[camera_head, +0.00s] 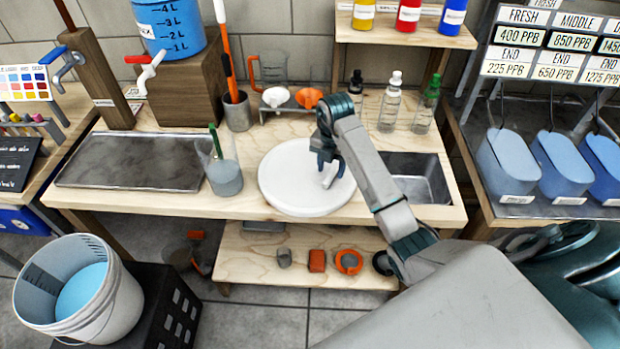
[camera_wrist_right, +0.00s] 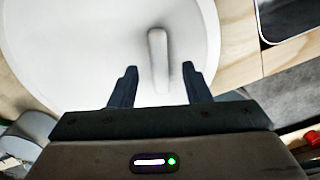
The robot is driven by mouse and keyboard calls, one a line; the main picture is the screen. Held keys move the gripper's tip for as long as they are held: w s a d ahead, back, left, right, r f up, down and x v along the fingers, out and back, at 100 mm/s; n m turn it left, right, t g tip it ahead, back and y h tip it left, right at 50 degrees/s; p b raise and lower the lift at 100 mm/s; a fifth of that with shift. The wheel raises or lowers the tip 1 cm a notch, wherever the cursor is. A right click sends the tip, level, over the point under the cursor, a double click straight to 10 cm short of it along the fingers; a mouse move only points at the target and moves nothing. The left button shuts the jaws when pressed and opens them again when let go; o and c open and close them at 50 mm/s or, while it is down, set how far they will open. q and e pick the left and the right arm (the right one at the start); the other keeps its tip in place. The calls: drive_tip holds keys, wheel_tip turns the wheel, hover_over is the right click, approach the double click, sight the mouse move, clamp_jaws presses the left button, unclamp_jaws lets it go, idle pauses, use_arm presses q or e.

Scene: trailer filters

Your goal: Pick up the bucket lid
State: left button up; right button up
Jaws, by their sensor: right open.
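The bucket lid (camera_head: 290,188) is a white round disc lying flat on the wooden bench. A raised white handle (camera_head: 332,175) stands up near its right side. My right gripper (camera_head: 327,172) is over the lid's right part at the handle. In the right wrist view the open fingers (camera_wrist_right: 160,88) point toward the handle (camera_wrist_right: 158,55), which lies between their lines and just beyond the tips. The fingers look apart from it. The white bucket (camera_head: 75,290) stands open at the lower left, with blue liquid inside. My left gripper does not show.
A metal tray (camera_head: 130,162) and a beaker with a green stick (camera_head: 224,178) stand left of the lid. A steel sink (camera_head: 418,178) is close on the right. Bottles (camera_head: 390,105) stand behind. A low shelf (camera_head: 250,268) sits below the bench.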

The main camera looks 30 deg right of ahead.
wheel_tip(320, 180, down, 2)
drive_tip(key=shift+f+b, duration=0.1)
drive_tip(key=shift+b, duration=0.45)
drive_tip(key=shift+r, duration=0.2)
clamp_jaws()
drive_tip(key=shift+r, duration=0.1)
